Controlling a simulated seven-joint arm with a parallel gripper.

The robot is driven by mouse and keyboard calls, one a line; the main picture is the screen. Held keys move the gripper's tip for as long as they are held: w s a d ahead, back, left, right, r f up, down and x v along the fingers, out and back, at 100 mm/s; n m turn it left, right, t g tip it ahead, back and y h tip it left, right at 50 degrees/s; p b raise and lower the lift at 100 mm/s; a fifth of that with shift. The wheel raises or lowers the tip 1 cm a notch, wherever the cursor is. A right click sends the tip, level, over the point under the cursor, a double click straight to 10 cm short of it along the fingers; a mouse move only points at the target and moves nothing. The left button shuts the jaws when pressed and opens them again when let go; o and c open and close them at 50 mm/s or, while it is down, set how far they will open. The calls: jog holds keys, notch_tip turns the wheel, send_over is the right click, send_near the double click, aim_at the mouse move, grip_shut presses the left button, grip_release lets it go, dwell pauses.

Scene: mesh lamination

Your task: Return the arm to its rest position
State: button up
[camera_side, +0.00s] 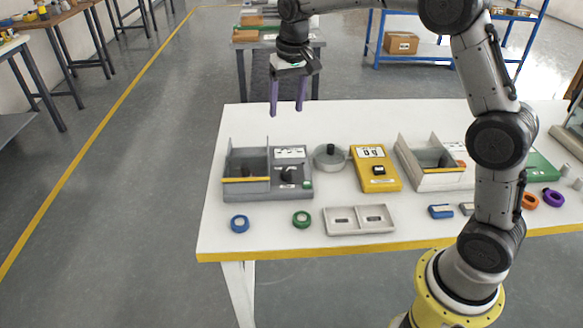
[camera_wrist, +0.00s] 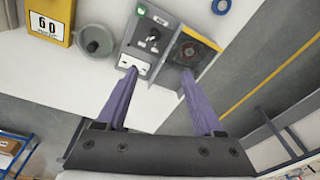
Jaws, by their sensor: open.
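My gripper (camera_side: 287,109) is open and empty, its two purple fingers pointing down. In the side view it hangs in the air above the far left part of the white table (camera_side: 225,220). In the wrist view the spread fingers of my gripper (camera_wrist: 157,72) point toward the grey device with a knob (camera_wrist: 150,38) and its open compartment (camera_wrist: 192,52), with a clear gap between the fingers. The same grey device (camera_side: 293,178) stands at the left of the table in the side view. Nothing is held.
A round grey dish (camera_side: 329,158), a yellow device (camera_side: 376,170) and a second open box (camera_side: 430,165) stand to the right. A two-well tray (camera_side: 359,219), a blue ring (camera_side: 240,224) and a green ring (camera_side: 301,219) lie in front. The air around my gripper is free.

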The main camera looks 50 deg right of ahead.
jog(key=s+a+r+n+t, duration=0.1)
jog(key=s+a+r+t, duration=0.1)
jog(key=s+r, duration=0.6)
jog(key=s+a+r+n+t, duration=0.1)
jog(key=s+r, duration=0.2)
jog(key=s, duration=0.8)
jog(key=s+f+n, duration=0.1)
jog(key=s+f, duration=0.3)
jog(key=s, duration=0.2)
jog(key=s+a+f+n+t, duration=0.1)
jog(key=s+f, duration=0.3)
jog(key=s, duration=0.3)
jog(key=shift+s+f+n, duration=0.15)
jog(key=shift+f+n, duration=0.25)
